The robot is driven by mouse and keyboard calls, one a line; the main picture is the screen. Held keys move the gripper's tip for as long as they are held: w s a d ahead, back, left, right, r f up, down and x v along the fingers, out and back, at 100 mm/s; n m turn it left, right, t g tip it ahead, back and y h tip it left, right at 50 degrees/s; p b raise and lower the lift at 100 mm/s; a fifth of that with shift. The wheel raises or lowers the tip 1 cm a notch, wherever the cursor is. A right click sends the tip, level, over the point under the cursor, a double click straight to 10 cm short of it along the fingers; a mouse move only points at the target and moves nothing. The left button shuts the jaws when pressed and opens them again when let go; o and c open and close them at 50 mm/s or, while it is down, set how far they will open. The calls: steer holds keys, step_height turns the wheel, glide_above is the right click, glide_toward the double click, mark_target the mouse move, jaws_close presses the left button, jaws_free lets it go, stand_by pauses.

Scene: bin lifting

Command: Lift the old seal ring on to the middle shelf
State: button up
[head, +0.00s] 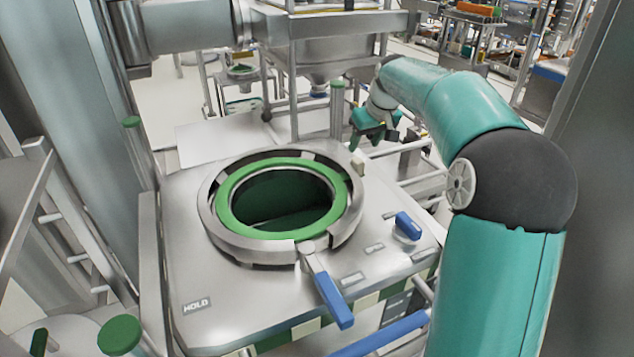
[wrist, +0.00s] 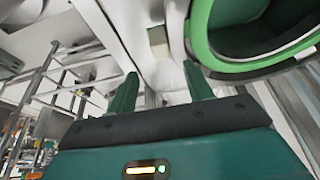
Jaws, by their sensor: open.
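A green ring (head: 232,212), which looks like the seal ring, sits in the round grey metal collar (head: 207,219) on top of a steel housing. It lies around a dark green opening. In the wrist view the green ring (wrist: 201,40) shows at the upper right, partly cut off by the frame. My gripper (head: 372,132) is beyond the ring and to its right, apart from it. In the wrist view my gripper (wrist: 160,78) has its two green fingers spread with nothing between them. I cannot tell which surface is the middle shelf.
A blue-handled lever (head: 333,300) sticks out from the collar's front. A blue knob (head: 408,226) stands on the right of the steel top (head: 205,275). Green-capped posts (head: 120,335) stand at left. A steel hopper (head: 330,62) hangs on a frame behind.

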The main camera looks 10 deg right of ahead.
mark_target(358, 159)
steer(key=shift+s+a+f, duration=0.15)
steer(key=shift+f, duration=0.7)
steer(key=shift+w+f, duration=0.6)
steer(key=shift+f, duration=0.1)
steer(key=shift+s+a+f, duration=0.1)
steer(key=shift+s+f, duration=0.1)
steer(key=x, duration=0.4)
steer(key=shift+w+f, duration=0.15)
jaws_close()
